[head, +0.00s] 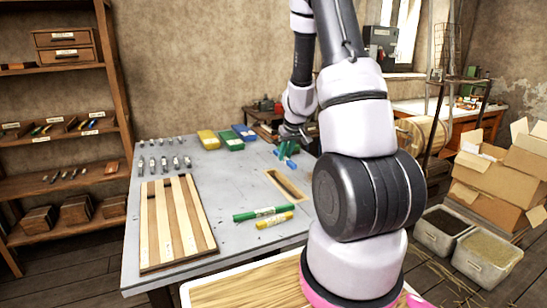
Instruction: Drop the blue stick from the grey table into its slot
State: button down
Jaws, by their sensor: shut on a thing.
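My gripper (290,143) is at the far right part of the grey table (225,185), partly hidden by my arm. It is shut on the blue stick (284,155), which shows as a small blue-green shape tilted below the fingers. My arm hides some of the area right of the slot.
A green stick (256,214) and a yellow stick (274,220) lie in front of the slot. A slatted wooden board (163,230) lies at left, with several small metal pieces behind it. Yellow (208,139), green (231,141) and blue (244,132) blocks stand at the back.

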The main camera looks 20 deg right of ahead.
jog(key=shift+s+d+f, duration=0.1)
jog(key=shift+s+f, duration=0.05)
jog(key=shift+f, duration=1.4)
jog(key=shift+a+f, duration=0.2)
jog(key=shift+f, duration=2.1)
jog(key=shift+f, duration=0.7)
jog(key=shift+c, duration=1.5)
grip_release()
jog(key=shift+r, duration=3.5)
